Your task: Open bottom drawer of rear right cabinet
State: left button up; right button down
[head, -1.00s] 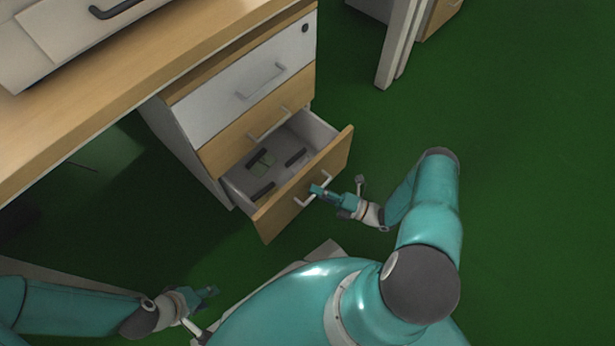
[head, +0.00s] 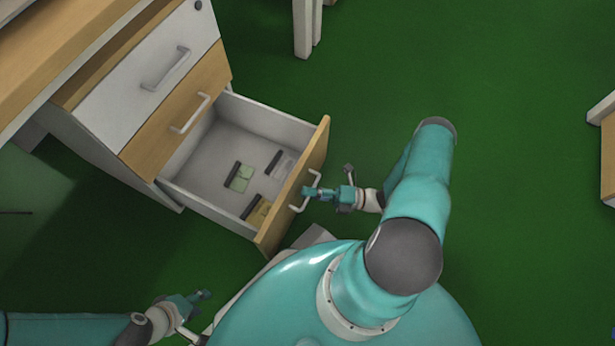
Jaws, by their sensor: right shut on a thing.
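The cabinet (head: 118,150) has a white top drawer front, a wooden middle front and a wooden bottom front. Its bottom drawer (head: 222,146) is pulled far out, with its inside in plain view. The top and middle drawers are closed. My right gripper (head: 312,192) is at the bottom drawer's light bar handle (head: 316,178) and shut on it. My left gripper (head: 203,298) is at the lower left, away from the cabinet and above the floor. Its fingers are small and dark, and I cannot tell whether they are open.
Several small flat items, including a green one (head: 240,178) and a yellowish one (head: 258,212), lie in the drawer. A wooden desk (head: 60,45) stands at the upper left. White legs (head: 303,28) stand at the top. Another wooden piece (head: 607,150) is at the right edge. Green floor is clear between.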

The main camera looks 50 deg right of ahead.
jog(key=shift+f, duration=0.15)
jog(key=c, duration=1.2)
grip_release()
jog(key=v, duration=1.2)
